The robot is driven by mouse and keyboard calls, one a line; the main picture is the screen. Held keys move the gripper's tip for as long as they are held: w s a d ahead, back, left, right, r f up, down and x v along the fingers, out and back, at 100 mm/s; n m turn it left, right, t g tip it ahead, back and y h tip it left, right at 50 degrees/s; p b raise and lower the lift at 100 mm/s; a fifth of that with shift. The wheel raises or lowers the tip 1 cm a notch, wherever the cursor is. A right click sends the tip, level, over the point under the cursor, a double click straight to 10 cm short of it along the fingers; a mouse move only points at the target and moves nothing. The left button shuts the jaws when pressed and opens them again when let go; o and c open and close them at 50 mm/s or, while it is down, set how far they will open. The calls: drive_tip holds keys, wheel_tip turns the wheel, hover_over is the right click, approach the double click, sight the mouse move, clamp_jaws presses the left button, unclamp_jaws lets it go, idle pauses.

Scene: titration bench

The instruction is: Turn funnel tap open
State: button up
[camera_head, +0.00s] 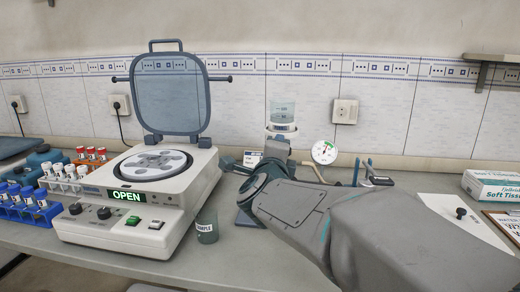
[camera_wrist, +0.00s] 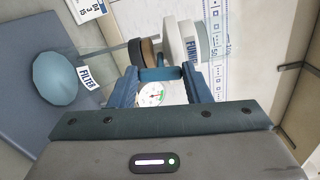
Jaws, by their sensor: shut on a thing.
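The funnel (camera_wrist: 189,48), a pale cylinder with a "FUNNEL" label, lies across the upper middle of the wrist view. In the head view its clear upper cup (camera_head: 282,112) rises behind my arm. The funnel tap (camera_wrist: 160,74), a small teal bar, sits between the fingertips of my gripper (camera_wrist: 162,77) in the wrist view. My gripper is shut on it. In the head view my arm hides the tap and most of the gripper. Which way the tap is turned is hard to tell.
A round dial gauge (camera_head: 324,152) stands right of the funnel. A centrifuge (camera_head: 135,220) with raised lid, a sample beaker (camera_head: 207,227) and tube racks (camera_head: 35,217) stand to the left.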

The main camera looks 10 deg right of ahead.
drive_tip(key=shift+f+n, duration=0.1)
drive_tip(key=shift+n, duration=0.5)
drive_tip(key=o, duration=1)
drive_tip(key=shift+s, duration=0.1)
